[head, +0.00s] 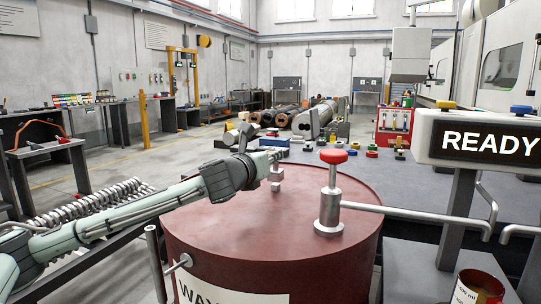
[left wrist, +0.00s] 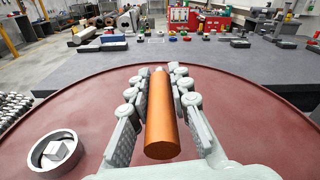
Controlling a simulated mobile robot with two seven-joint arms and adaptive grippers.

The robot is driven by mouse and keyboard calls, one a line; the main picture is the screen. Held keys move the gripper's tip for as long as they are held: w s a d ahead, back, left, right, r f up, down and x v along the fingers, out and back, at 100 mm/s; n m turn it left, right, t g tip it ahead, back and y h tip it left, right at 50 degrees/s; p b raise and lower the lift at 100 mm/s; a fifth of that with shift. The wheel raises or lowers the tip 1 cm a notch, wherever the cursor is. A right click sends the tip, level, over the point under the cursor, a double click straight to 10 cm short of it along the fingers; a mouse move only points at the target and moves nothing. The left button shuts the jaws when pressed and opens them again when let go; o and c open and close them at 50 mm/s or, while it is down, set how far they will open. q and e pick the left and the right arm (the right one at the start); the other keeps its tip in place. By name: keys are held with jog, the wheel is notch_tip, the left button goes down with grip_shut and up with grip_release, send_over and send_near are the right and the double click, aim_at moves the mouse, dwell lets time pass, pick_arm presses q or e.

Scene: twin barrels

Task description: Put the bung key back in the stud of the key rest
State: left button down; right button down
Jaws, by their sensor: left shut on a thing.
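My left gripper (head: 272,155) is over the lid of the red barrel (head: 230,225). In the left wrist view its fingers (left wrist: 158,88) are closed on both sides of an orange-copper bar, apparently the bung key's handle (left wrist: 160,130). In the head view a short grey upright piece (head: 276,175) shows below the fingertips; whether it touches the lid is unclear. A silver ring with a square piece in it (left wrist: 57,152) sits on the lid at left in the left wrist view; I cannot tell if it is the bung or the key rest's stud. My right gripper is not in view.
A pump with a red knob (head: 333,157) stands on the lid to the right, its pipe (head: 410,213) running right. A READY sign (head: 490,140) and a 100 ml cup (head: 478,288) are at right. A tap-like fitting (head: 180,262) projects from the barrel's left side.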

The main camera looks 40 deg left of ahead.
aim_at(275, 165)
pick_arm(q)
jog(key=shift+f+b, duration=0.5)
jog(key=shift+f, duration=0.9)
jog(key=c, duration=1.3)
grip_release()
jog(key=shift+f, duration=0.15)
jog(key=shift+s, duration=0.15)
jog(key=v, duration=1.1)
jog(key=shift+d, duration=0.1)
jog(key=shift+s, duration=0.4)
